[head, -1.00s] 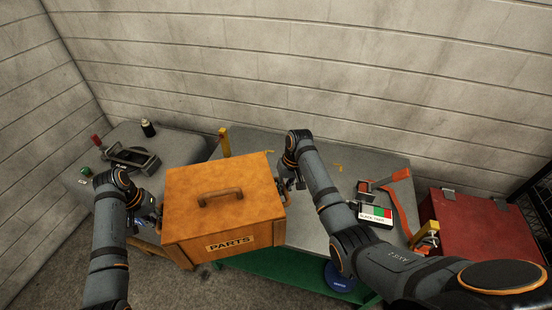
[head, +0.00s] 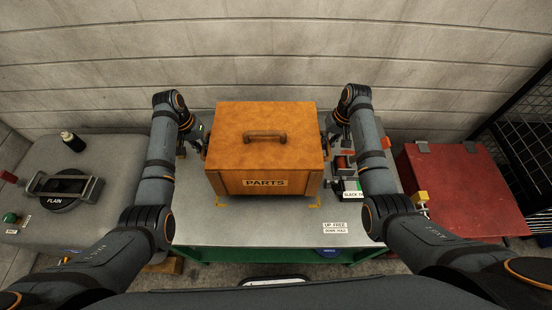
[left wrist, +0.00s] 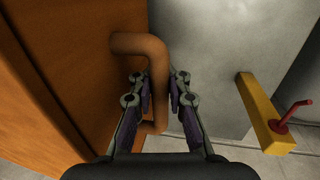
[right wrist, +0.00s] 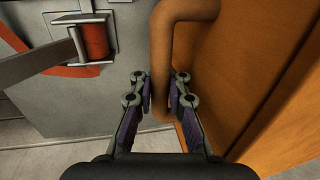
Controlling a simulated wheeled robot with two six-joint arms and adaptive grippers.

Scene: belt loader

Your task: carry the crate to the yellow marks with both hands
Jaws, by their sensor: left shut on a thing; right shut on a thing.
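The orange wooden crate (head: 265,145), labelled PARTS, is upright over the grey table, between my two arms. I cannot tell whether its underside touches the tabletop. Small yellow marks (head: 315,203) show at its front corners; its body hides any at the back. My left gripper (left wrist: 160,95) is shut on the crate's left side handle (left wrist: 157,65). My right gripper (right wrist: 160,95) is shut on the right side handle (right wrist: 162,50). In the head view, both grippers are partly hidden beside the crate.
The grey table (head: 270,232) has bare room in front of the crate. A red-and-grey clamp device (head: 346,165) stands close to its right. A red box (head: 455,185) is farther right. A grey side table (head: 95,165) with a PLAIN-labelled fixture (head: 62,188) is left.

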